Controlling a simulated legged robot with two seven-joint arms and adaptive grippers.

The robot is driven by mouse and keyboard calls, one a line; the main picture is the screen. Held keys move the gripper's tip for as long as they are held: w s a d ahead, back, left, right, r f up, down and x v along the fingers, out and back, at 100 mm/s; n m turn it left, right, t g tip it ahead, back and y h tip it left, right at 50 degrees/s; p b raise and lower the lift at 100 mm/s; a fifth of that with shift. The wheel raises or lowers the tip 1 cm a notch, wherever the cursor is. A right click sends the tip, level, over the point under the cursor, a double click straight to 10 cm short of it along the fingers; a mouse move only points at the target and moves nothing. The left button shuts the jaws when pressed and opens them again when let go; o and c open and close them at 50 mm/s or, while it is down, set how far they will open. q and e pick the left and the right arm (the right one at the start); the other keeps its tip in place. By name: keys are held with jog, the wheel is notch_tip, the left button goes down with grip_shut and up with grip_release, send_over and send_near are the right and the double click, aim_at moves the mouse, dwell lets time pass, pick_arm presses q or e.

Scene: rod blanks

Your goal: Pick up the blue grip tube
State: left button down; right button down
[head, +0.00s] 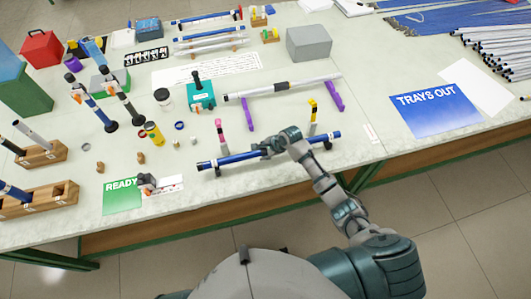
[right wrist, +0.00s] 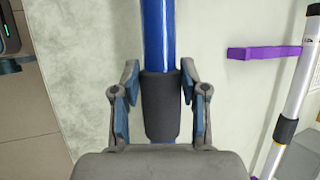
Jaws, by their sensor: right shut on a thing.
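The blue grip tube (head: 238,158) lies slantwise near the front edge of the bench, with dark bands near its ends and small dark supports below. In the right wrist view the blue tube (right wrist: 158,35) runs upward, and its black grip sleeve (right wrist: 161,105) sits between the fingers. My right gripper (head: 268,149) is shut on the tube around the sleeve at mid-length; it also shows in the right wrist view (right wrist: 160,100). I cannot tell whether the tube is clear of its supports. My left gripper is not in view.
A silver tube (head: 300,84) with a black sleeve lies on purple supports (head: 334,96) behind. A pink-topped post (head: 221,131) and a yellow-topped post (head: 312,116) stand just behind the blue tube. A green READY card (head: 122,198) lies left, a blue sign (head: 436,110) right.

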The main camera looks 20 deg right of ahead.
jog(key=shift+a+r, duration=0.25)
jog(key=shift+r, duration=0.65)
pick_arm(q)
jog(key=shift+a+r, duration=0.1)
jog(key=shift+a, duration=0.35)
pick_arm(e)
jog(key=s+a+r, duration=0.1)
jog(key=s+a, duration=0.3)
jog(key=s, duration=1.1)
jog(key=shift+s+r, duration=0.2)
jog(key=shift+s, duration=0.15)
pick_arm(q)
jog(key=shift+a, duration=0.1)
